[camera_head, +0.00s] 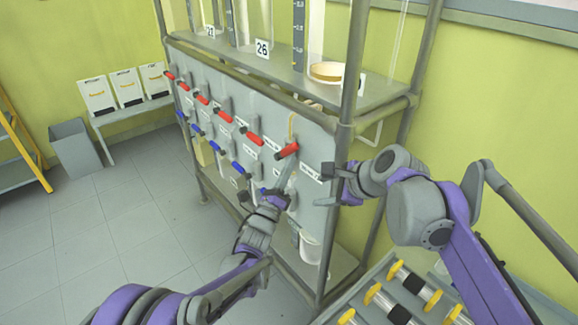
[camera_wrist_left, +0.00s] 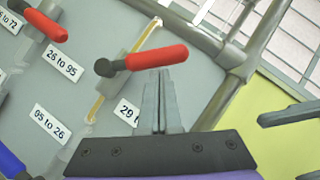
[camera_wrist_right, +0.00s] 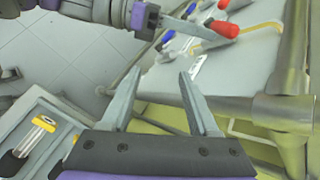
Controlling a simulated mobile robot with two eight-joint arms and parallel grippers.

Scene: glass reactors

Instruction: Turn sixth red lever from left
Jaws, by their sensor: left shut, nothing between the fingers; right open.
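A row of red levers runs along the grey panel (camera_head: 314,139). The sixth from the left (camera_head: 288,151) is the nearest, at the panel's right end. It also shows in the left wrist view (camera_wrist_left: 157,57), its handle pointing right and slightly up, and in the right wrist view (camera_wrist_right: 225,29). My left gripper (camera_head: 287,178) is shut and empty, its fingertips just below that handle; I cannot tell whether they touch it. My right gripper (camera_head: 334,183) is open and empty, right of the panel's edge. The fifth red lever (camera_head: 253,137) is further left.
Blue levers (camera_head: 238,168) form a lower row on the panel. Metal frame posts (camera_head: 347,105) stand between the panel and my right arm. A rack with yellow-capped cylinders (camera_head: 383,298) is at the lower right.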

